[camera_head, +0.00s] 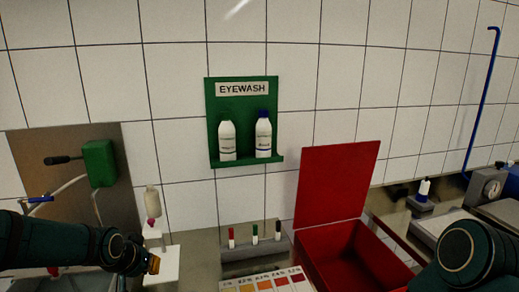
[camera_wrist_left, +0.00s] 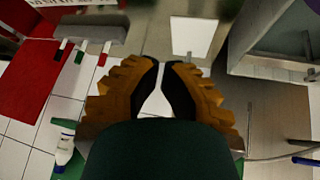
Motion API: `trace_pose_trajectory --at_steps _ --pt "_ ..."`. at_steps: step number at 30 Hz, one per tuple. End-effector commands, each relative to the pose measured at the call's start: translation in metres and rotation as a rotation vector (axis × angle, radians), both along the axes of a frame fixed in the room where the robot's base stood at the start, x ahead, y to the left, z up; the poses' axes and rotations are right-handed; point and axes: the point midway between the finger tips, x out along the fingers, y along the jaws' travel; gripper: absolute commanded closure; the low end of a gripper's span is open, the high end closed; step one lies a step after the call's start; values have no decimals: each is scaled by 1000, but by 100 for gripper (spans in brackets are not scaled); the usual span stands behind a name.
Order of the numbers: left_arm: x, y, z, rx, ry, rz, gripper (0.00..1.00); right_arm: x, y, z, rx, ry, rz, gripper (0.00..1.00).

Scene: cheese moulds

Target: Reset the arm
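My left arm comes in low from the left in the head view. Its gripper (camera_head: 152,263) is at the lower left, close to a white stand, and only a bit of its orange finger shows there. In the left wrist view the two orange-and-black fingers (camera_wrist_left: 163,68) have their tips almost together, with a thin gap and nothing held between them. My right arm shows only as a dark green joint at the lower right of the head view. Its gripper is out of view.
An open red box (camera_head: 352,262) stands right of centre, with a colour chart (camera_head: 262,284) and a grey marker holder (camera_head: 253,252) beside it. A green eyewash shelf (camera_head: 243,162) with two bottles hangs on the tiled wall. A white stand (camera_head: 165,265) is near my left gripper.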

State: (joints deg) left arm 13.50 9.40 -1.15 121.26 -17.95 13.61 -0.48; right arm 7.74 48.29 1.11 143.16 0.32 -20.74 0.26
Motion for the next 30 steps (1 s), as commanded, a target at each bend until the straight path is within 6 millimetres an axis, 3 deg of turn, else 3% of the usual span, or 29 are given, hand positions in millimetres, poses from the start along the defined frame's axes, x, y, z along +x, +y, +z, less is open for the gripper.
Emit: trace_pose_trajectory --at_steps 1,3,8,15,18,22,30 --pt "-3 -21 -39 -35 40 -19 100 -1 1 -9 0 2 3 53" --pt "-10 -47 -79 -79 78 -34 100 -2 1 -15 1 4 5 53" --pt "-39 -103 -163 -167 175 -53 100 -5 2 -28 1 11 10 53" --pt "-117 -176 -274 -262 346 -51 100 -9 3 -50 3 22 18 53" --pt "-149 -195 -302 -280 404 -42 100 -10 3 -56 3 25 21 53" --pt "-177 -208 -322 -288 451 -32 100 -12 3 -61 3 28 24 53" --pt "-186 -212 -327 -289 466 -28 100 -12 4 -61 4 29 24 53"
